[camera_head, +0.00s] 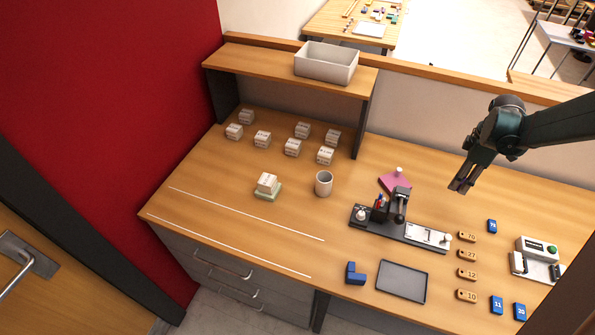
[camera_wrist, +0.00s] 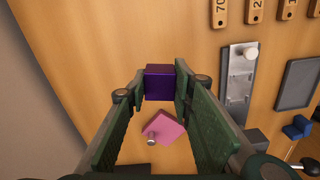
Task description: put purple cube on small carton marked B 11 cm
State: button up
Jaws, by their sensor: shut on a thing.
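My gripper (camera_head: 461,187) is raised above the right part of the bench. Its green fingers (camera_wrist: 160,88) are shut on a purple cube (camera_wrist: 159,82), held between the tips in the wrist view. In the head view the cube is hard to make out. Several small white cartons stand at the back left of the bench, among them a back one (camera_head: 247,117) and a front right one (camera_head: 326,156).
A shelf (camera_head: 290,73) with a grey bin (camera_head: 326,66) overhangs the back. Tags and a dark tray (camera_head: 402,281) lie in front.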

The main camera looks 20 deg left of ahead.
jog(key=s+a+r+n+p, duration=0.1)
jog(key=a+r, duration=0.1)
jog(key=a, duration=1.5)
jog(key=s+a+r+p, duration=0.1)
jog(key=a+r+p, duration=0.1)
jog(key=a, duration=1.6)
jog(key=s+a+r, duration=0.1)
jog(key=s+a, duration=0.4)
jog(key=a, duration=0.4)
jog(key=s+a+r+p, duration=0.1)
jog(key=s+a, duration=0.4)
jog(key=a, duration=0.5)
jog(key=s+a+r+n+p, duration=0.1)
jog(key=s+a, duration=0.5)
jog(key=a, duration=0.4)
jog(key=shift+r, duration=0.35)
send_over(267, 179)
jog(key=shift+f, duration=3.15)
jog(key=shift+f+p, duration=0.35)
jog(key=shift+f, duration=1.5)
